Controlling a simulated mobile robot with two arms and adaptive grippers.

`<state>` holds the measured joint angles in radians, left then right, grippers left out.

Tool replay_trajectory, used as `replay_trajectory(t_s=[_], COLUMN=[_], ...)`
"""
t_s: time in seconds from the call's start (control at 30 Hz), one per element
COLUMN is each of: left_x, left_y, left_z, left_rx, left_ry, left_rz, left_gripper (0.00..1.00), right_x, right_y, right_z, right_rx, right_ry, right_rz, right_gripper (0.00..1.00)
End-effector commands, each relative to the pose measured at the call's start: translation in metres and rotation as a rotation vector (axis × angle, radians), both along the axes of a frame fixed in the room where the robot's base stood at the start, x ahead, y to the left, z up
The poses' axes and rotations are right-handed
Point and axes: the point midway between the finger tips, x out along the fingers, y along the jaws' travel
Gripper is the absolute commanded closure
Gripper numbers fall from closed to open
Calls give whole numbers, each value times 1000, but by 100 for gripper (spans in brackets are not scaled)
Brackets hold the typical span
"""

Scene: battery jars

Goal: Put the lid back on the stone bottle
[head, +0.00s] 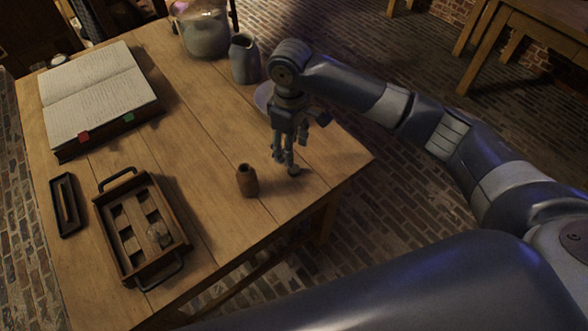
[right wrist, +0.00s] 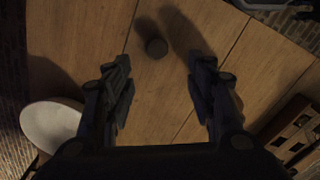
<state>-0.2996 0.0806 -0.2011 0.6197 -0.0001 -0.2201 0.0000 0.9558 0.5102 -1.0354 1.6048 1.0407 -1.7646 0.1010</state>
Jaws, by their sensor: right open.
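A small brown bottle (head: 247,182) stands upright near the front right part of the table. Its dark mouth is uncovered. The bottle is not clearly seen there. My left gripper is not in view.
A wooden box with handles (head: 112,236) and a narrow dark tray (head: 66,205) are at left. An open book (head: 95,90) lies behind them. A grey jug (head: 244,60), a large glass jar (head: 203,32) and a pale dish (head: 263,96) stand at the back. The table's middle is clear.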

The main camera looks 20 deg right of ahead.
Motion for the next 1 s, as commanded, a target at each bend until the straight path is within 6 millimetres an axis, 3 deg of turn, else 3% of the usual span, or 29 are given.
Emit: replay_trajectory(t_s=[0.2, 0.67, 1.0], left_x=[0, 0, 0], left_y=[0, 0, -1], left_z=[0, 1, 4], left_rx=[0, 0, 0], left_ry=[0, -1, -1], left_rz=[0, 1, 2], left_gripper=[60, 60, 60], right_x=[0, -1, -2], right_y=[-1, -2, -7], right_z=[-32, -42, -86], right_rx=[-1, -1, -1], right_ry=[1, 1, 0], right_rz=[0, 0, 1], right_gripper=[49, 49, 49])
